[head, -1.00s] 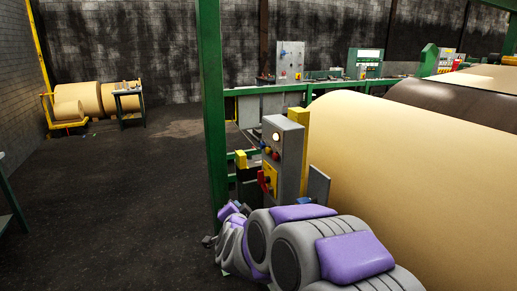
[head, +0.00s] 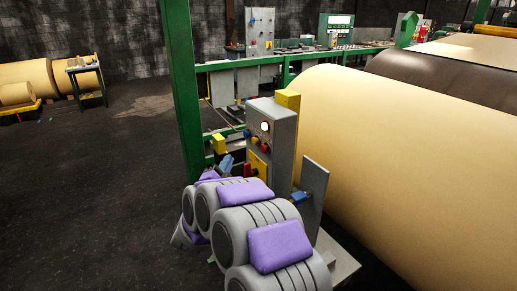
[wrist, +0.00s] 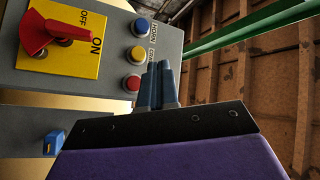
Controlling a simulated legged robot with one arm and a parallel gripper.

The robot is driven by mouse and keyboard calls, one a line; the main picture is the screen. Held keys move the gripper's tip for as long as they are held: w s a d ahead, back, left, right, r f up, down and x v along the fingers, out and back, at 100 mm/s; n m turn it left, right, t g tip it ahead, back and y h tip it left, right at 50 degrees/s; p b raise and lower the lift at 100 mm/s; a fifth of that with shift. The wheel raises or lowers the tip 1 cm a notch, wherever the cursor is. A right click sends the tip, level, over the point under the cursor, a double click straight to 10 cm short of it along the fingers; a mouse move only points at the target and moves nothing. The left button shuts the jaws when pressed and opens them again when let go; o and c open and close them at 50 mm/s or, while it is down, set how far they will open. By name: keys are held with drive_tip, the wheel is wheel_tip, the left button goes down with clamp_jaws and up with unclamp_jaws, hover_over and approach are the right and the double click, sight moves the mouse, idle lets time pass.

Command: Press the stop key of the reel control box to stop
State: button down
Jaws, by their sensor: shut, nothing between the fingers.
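The grey reel control box (head: 284,128) stands on a post in front of the big paper roll. In the wrist view its face (wrist: 100,60) shows blue (wrist: 142,25), yellow (wrist: 137,54) and red (wrist: 131,83) buttons in a row. The blue one is labelled HORN; the red one's label is hidden behind my fingers. A red switch handle (wrist: 55,34) sits on a yellow ON/OFF plate (wrist: 87,14). My gripper (wrist: 160,66) is shut and empty, its tips beside the red button in the picture; contact cannot be told. In the head view my gripper (head: 227,161) is left of the box.
A green post (head: 181,90) rises just left of the box. The large tan paper roll (head: 400,150) fills the right. A grey plate with a blue part (head: 313,195) stands right of my arm. The dark floor at left is open.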

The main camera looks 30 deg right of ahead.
drive_tip(key=d+b, duration=0.1)
drive_tip(key=d, duration=0.8)
drive_tip(key=shift+w+d+b, duration=0.15)
drive_tip(key=shift+b, duration=0.2)
drive_tip(key=shift+d, duration=0.1)
idle(1.8)
drive_tip(key=shift+d, duration=0.3)
drive_tip(key=shift+d+b, duration=0.45)
drive_tip(key=shift+d, duration=0.05)
idle(0.8)
drive_tip(key=shift+a, duration=0.1)
idle(0.3)
drive_tip(key=shift+a, duration=0.8)
drive_tip(key=shift+a+p, duration=0.5)
drive_tip(key=shift+a, duration=2.05)
